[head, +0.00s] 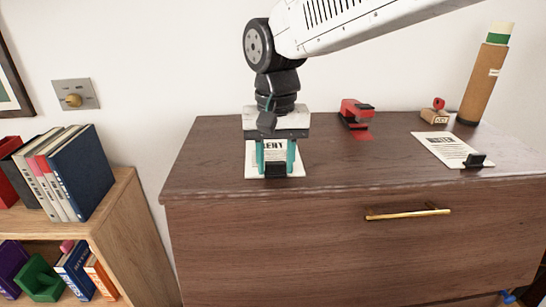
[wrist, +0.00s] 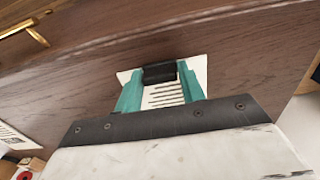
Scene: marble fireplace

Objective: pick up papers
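One sheaf of papers (head: 298,171) with a black clip (head: 275,170) lies on the left part of the wooden dresser top. My gripper (head: 276,167) points down over it, its two teal fingers apart on either side of the black clip. In the wrist view the clip (wrist: 159,73) sits between the fingertips (wrist: 160,82), with printed paper (wrist: 165,96) behind it. I cannot tell whether the fingers touch the clip. A second sheaf of papers (head: 443,147) with its own black clip (head: 474,160) lies on the right part of the top.
A red and black stapler (head: 356,115) stands behind, and a stamp (head: 434,111) and a brown cardboard tube (head: 484,84) stand at the right back. The dresser top (head: 350,165) is clear between the sheaves. A bookshelf (head: 115,205) with books is at the left.

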